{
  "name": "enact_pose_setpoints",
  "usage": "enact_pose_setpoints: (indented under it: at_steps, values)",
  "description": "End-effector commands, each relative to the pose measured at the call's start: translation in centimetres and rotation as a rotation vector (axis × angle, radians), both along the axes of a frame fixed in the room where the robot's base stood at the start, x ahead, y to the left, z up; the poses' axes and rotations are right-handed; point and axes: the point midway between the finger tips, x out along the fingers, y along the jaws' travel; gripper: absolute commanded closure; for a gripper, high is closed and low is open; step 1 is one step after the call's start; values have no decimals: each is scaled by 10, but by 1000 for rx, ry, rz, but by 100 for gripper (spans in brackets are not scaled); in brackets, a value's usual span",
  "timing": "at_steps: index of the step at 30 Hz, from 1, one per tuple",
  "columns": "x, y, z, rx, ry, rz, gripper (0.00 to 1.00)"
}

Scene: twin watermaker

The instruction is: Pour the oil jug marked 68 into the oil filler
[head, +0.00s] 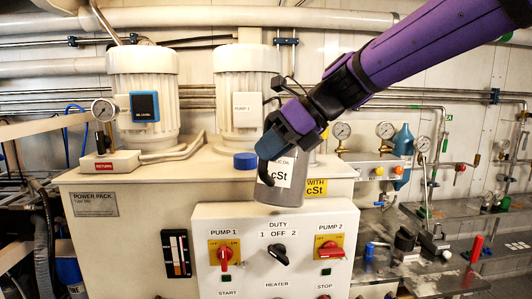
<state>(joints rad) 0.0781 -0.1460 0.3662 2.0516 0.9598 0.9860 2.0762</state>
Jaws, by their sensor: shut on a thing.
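My gripper (272,168) is shut on a grey metal oil jug (300,192), which hangs roughly upright in front of the power pack's top right edge. The jug's white label reads "cSt"; its number is hidden behind my gripper, so I cannot confirm 68. A yellow sign (317,188) on the cabinet, just right of the jug, reads "WITH cSt" and is partly covered. A blue cap (245,160) sits on the cabinet top, left of the jug. I cannot tell whether it is the oil filler; no open filler mouth shows.
Two white pump motors (145,92) stand on the power pack (130,210), the second motor (240,90) behind the jug. A control panel (240,265) with switches projects below. Gauges, valves and a cluttered bench (440,275) lie right.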

Motion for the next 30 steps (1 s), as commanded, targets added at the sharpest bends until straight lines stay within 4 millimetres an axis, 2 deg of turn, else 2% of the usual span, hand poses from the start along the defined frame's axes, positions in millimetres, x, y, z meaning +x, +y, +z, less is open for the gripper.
enact_pose_setpoints:
  at_steps: [20, 30]
  values:
    - [42, -24, 9, 96, 159, -1, 100]
    - [40, -23, 10, 93, 153, 0, 100]
